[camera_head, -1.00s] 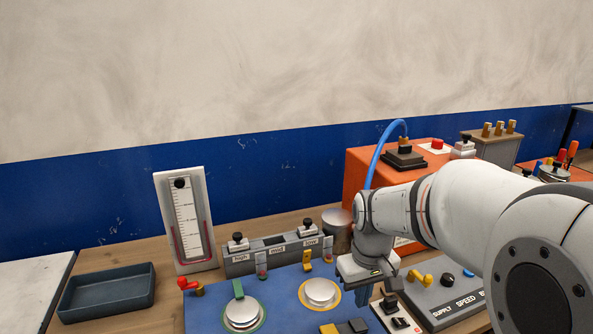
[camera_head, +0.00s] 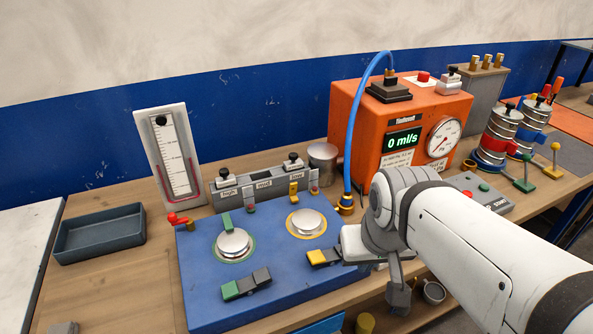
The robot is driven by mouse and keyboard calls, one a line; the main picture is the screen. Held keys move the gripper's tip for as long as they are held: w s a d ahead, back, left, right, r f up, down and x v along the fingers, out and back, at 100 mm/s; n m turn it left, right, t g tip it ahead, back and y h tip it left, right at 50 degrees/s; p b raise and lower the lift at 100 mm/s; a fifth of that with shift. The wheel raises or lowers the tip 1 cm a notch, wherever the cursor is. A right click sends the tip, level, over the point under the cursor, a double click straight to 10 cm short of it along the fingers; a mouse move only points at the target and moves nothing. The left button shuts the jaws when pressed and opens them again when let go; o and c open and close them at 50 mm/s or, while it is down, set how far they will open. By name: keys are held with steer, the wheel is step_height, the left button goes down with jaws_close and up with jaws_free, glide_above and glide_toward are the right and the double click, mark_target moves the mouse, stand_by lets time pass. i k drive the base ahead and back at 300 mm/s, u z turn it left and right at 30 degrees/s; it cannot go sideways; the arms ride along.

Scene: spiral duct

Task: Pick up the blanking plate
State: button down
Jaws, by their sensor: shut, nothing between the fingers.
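I cannot tell for sure which thing is the blanking plate. Two small pale plates with black knobs, one at the left (camera_head: 223,178) and one at the right (camera_head: 293,163), sit on the grey block marked high, mid and low (camera_head: 262,188). A similar knobbed piece (camera_head: 449,83) stands on the orange box. My gripper (camera_head: 400,299) is shut and empty, pointing down near the bench's front edge, to the right of the blue panel (camera_head: 195,270). My wrist and forearm hide part of the bench there.
The blue panel carries two silver discs (camera_head: 233,242) (camera_head: 306,222) and small levers. A blue hose (camera_head: 352,120) rises beside the orange box (camera_head: 345,110). A dark tray (camera_head: 100,235) lies at the left. Stacked coloured cylinders (camera_head: 498,135) stand at the right. Bare wood shows left of the panel.

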mark_target(304, 221)
steer(key=u, duration=0.7)
steer(key=k, duration=1.25)
steer(key=z, duration=0.45)
steer(key=i, duration=1.5)
steer(key=z, duration=0.05)
